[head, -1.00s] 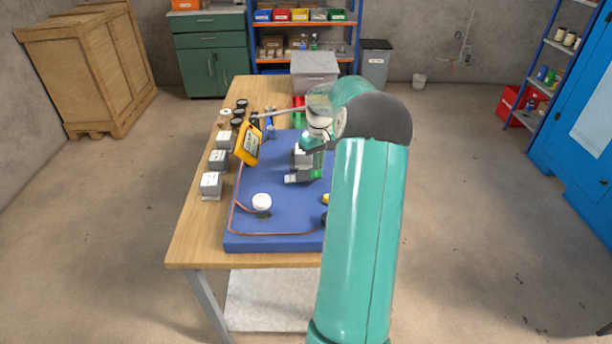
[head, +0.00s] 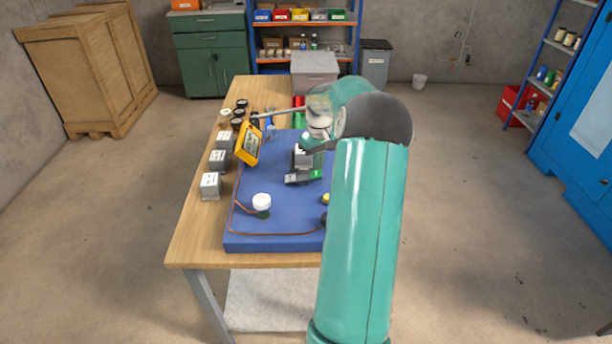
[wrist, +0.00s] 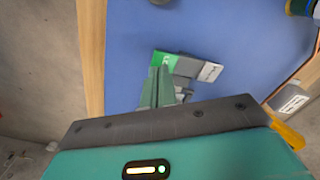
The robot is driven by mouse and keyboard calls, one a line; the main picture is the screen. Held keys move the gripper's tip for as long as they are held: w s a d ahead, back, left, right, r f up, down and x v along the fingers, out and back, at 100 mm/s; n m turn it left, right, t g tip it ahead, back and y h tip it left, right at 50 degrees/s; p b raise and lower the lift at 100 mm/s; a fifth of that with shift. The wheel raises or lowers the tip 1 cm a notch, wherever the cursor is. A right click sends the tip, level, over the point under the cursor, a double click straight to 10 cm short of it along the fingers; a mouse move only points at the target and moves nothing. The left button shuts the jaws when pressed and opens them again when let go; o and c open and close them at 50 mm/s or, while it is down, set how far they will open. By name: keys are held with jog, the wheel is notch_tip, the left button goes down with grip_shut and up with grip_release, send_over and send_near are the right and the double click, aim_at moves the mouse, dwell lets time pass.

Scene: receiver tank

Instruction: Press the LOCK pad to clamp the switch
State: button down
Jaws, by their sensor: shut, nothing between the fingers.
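The clamp fixture (head: 301,158) stands on the blue board, partly hidden by my arm. A green pad (wrist: 164,61) shows at its end in the wrist view, with faint pale marking that I cannot read. It also shows in the head view (head: 317,174). A grey block (wrist: 187,66) with a white label (wrist: 210,71) sits beside the green pad. My gripper (wrist: 159,69) is shut and empty, its fingertips overlapping the green pad in the wrist view. I cannot tell whether they touch it. The switch cannot be made out clearly.
The blue board (head: 275,242) lies on a wooden table (head: 192,235). A yellow meter (head: 248,145) and several grey boxes (head: 210,186) stand to the left. A white round knob (head: 262,201) stands on the board's near part, by a copper-coloured wire. A grey case (head: 314,70) is behind.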

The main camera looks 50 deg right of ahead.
aim_at(318, 173)
jog(key=shift+f, duration=1.65)
jog(key=shift+r, duration=3.55)
